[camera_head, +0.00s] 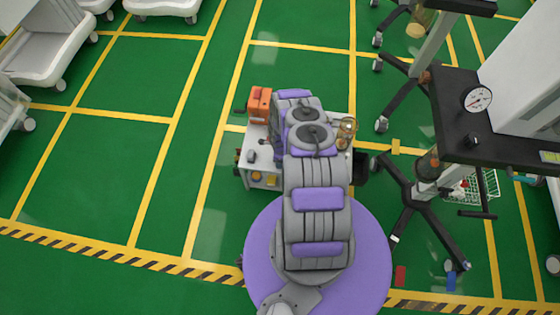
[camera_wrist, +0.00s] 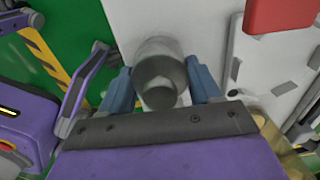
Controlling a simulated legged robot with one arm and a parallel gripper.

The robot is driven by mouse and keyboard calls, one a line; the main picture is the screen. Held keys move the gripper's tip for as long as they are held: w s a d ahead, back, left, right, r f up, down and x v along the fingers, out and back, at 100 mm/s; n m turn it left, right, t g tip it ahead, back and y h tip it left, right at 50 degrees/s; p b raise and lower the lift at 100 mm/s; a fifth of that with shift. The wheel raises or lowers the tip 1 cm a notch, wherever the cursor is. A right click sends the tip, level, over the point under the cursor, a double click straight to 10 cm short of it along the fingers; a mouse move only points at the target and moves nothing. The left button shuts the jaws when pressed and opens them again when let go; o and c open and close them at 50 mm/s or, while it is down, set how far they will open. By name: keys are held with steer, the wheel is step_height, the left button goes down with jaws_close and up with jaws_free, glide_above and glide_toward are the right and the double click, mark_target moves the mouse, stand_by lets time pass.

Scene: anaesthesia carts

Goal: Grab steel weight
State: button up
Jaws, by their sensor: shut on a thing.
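The steel weight (camera_wrist: 158,66) is a grey cylinder with a knob, in the upper middle of the wrist view. My gripper (camera_wrist: 162,84) has one blue-grey finger on each side of it and is shut on it. A white surface lies behind the weight; I cannot tell whether the weight still touches it. In the head view my purple and grey arm reaches over a small white cart and hides the gripper and the weight.
The white cart (camera_head: 262,165) carries an orange box (camera_head: 259,104) at its back left and brass-coloured items (camera_head: 347,127) at its right. A black-topped stand (camera_head: 455,120) with a gauge (camera_head: 478,99) is at the right.

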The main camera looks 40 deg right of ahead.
jaws_close()
stand_by(0.5)
